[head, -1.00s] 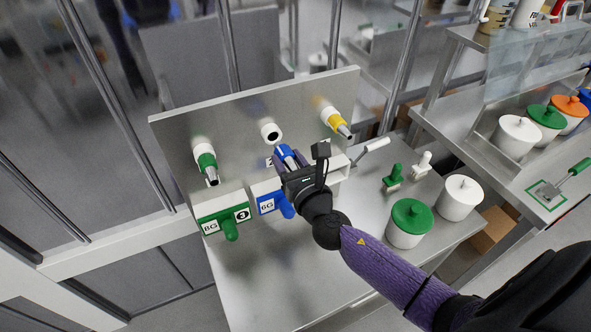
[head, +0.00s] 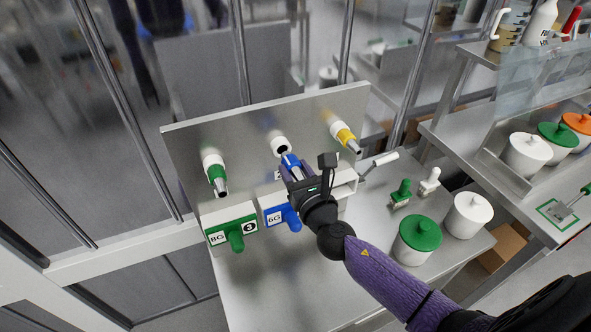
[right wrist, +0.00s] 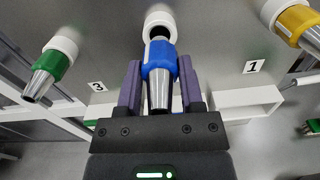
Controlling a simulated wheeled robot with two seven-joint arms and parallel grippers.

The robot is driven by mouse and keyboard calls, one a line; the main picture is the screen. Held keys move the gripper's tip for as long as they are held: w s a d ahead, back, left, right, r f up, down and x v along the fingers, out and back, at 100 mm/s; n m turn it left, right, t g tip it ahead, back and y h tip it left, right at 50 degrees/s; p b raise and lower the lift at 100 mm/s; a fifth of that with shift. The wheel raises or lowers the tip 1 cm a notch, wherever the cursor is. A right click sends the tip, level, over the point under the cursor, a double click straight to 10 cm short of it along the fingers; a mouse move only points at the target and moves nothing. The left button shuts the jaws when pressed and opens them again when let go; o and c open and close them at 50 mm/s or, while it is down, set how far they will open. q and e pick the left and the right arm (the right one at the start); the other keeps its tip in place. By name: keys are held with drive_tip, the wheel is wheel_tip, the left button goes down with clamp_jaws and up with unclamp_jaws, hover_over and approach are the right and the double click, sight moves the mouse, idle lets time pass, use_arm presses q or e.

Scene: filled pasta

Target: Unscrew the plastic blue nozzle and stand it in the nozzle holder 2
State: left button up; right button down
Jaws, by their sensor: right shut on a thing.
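The blue nozzle (head: 291,162) is blue plastic with a metallic tip. My right gripper (head: 294,170) is shut on it, just below the middle white socket (head: 281,148) on the metal panel. In the right wrist view, the nozzle (right wrist: 159,70) sits between the purple-grey fingers, and the socket's dark opening shows behind its top end. The nozzle appears off the socket, close to it. The white middle holder (head: 269,191) is partly hidden behind my gripper, its number label mostly covered. My left gripper is not in view.
A green nozzle (head: 216,176) hangs at left and a yellow nozzle (head: 345,138) at right on the panel (head: 240,125). Lidded pots, including a green-lidded one (head: 420,240), stand right of my arm.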

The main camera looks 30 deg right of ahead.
drive_tip(key=shift+w, duration=1.45)
idle(1.0)
drive_tip(key=shift+d, duration=0.1)
unclamp_jaws()
idle(1.0)
drive_tip(key=s, duration=0.7)
drive_tip(key=shift+a, duration=0.25)
